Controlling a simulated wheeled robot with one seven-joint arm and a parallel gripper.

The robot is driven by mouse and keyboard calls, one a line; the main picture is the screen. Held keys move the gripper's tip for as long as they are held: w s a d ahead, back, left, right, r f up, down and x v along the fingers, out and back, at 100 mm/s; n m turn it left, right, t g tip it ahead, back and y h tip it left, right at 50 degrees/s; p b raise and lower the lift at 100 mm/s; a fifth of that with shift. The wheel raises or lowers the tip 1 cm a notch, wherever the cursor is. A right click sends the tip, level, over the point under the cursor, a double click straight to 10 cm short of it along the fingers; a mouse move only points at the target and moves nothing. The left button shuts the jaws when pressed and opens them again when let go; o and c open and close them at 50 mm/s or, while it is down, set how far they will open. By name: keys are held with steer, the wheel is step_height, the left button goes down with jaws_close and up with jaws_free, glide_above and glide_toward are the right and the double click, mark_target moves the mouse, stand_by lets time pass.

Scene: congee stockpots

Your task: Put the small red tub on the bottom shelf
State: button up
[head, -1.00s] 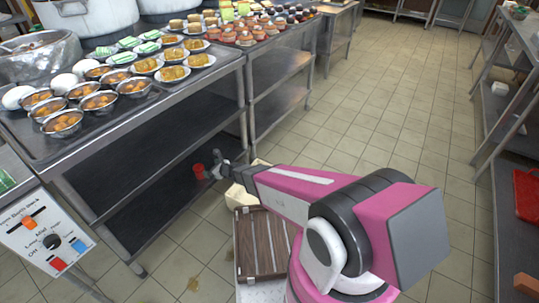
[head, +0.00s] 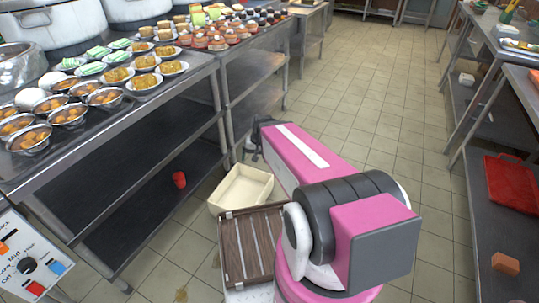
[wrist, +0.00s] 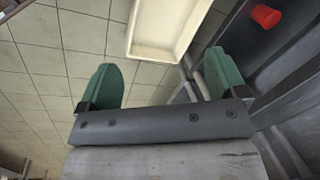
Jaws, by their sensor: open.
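The small red tub (head: 179,180) stands on the dark bottom shelf (head: 150,212) of the metal table, towards its right end, with nothing holding it. It also shows in the wrist view (wrist: 266,17) at the top right, apart from my fingers. My gripper (wrist: 162,82) is open and empty, its two green fingers spread wide. In the head view it is mostly hidden behind my pink arm, to the right of the tub and outside the shelf.
A cream bin (head: 241,188) stands beside the table's right end, with a brown slatted crate (head: 250,243) in front. The table top is crowded with bowls and plates of food. A red tray (head: 511,184) lies on the right-hand shelving. The tiled aisle is clear.

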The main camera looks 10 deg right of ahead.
steer(key=s+d+r+n+h, duration=0.1)
steer(key=s+d+r+h, duration=0.1)
steer(key=d, duration=0.3)
steer(key=shift+s+d+r+n+g, duration=0.3)
steer(key=shift+s+d+r, duration=0.05)
steer(key=shift+d, duration=0.05)
